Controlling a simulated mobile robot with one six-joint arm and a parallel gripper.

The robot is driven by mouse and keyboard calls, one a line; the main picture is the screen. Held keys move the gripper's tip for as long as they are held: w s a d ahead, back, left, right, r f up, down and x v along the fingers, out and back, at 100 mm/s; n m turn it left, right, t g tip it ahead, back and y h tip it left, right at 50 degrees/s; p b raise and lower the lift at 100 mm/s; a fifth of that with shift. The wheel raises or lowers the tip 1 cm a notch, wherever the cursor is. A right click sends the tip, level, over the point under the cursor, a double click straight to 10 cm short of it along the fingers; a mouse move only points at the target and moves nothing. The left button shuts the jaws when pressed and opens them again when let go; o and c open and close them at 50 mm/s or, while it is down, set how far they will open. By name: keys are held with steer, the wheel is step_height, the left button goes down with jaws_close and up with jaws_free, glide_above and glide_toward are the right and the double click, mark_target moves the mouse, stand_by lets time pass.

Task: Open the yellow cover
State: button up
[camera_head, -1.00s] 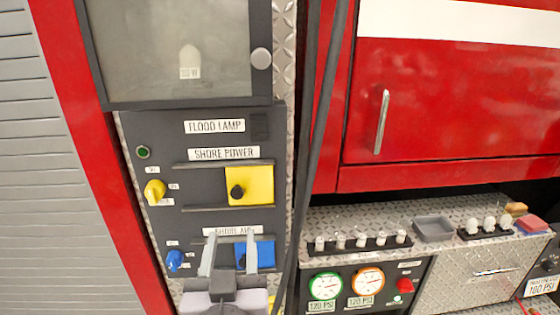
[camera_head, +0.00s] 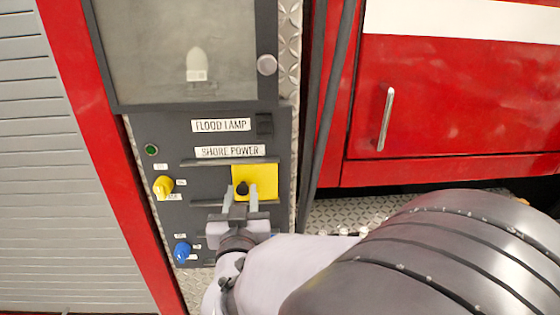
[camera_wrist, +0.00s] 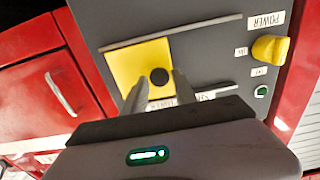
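The yellow cover (camera_head: 267,176) is a square plate with a black knob (camera_head: 241,187), at the right end of two horizontal rails under the "SHORE POWER" label. My gripper (camera_head: 240,193) is open, its fingertips pointing up at the cover, one on each side of the knob in the picture. In the wrist view, the yellow cover (camera_wrist: 128,62) and its black knob (camera_wrist: 159,76) lie just beyond my gripper's fingertips (camera_wrist: 157,92). I cannot tell whether the fingers touch the knob. My gripper hides the cover's lower left part.
A yellow rotary knob (camera_head: 163,186) and a blue rotary knob (camera_head: 182,252) sit to the left on the dark panel. A dark vertical hose (camera_head: 312,130) hangs to the right. My arm hides the gauges and shelf at lower right.

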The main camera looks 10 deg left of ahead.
jaws_close()
steer(key=shift+a, duration=0.1)
stand_by(1.1)
